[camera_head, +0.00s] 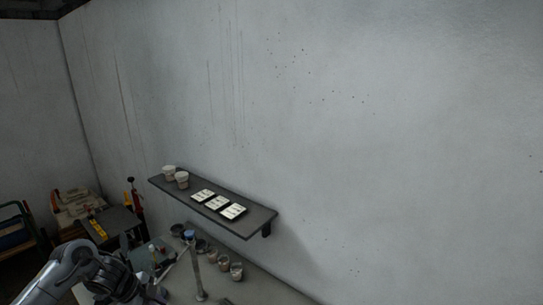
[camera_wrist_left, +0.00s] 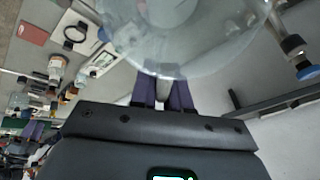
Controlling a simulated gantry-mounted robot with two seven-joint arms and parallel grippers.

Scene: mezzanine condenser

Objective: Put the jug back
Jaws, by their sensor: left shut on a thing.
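A clear, see-through jug (camera_wrist_left: 185,35) fills the top middle of the left wrist view, and its upper part is cut off by the frame edge. My left gripper (camera_wrist_left: 165,92) has its purple fingers shut on the jug's near side. The exact hold is partly hidden by the jug's blurred wall. In the head view my left arm comes in at the bottom left, and I cannot make out the jug there. My right gripper is in neither view.
A dark wall shelf (camera_head: 160,186) holds pale cups (camera_head: 182,179) and white cards (camera_head: 217,202). Below it, a bench carries several small pots (camera_head: 236,271) and an upright grey post (camera_head: 195,265). In the left wrist view, bottles (camera_wrist_left: 56,68) and a red card (camera_wrist_left: 33,28) lie at the left.

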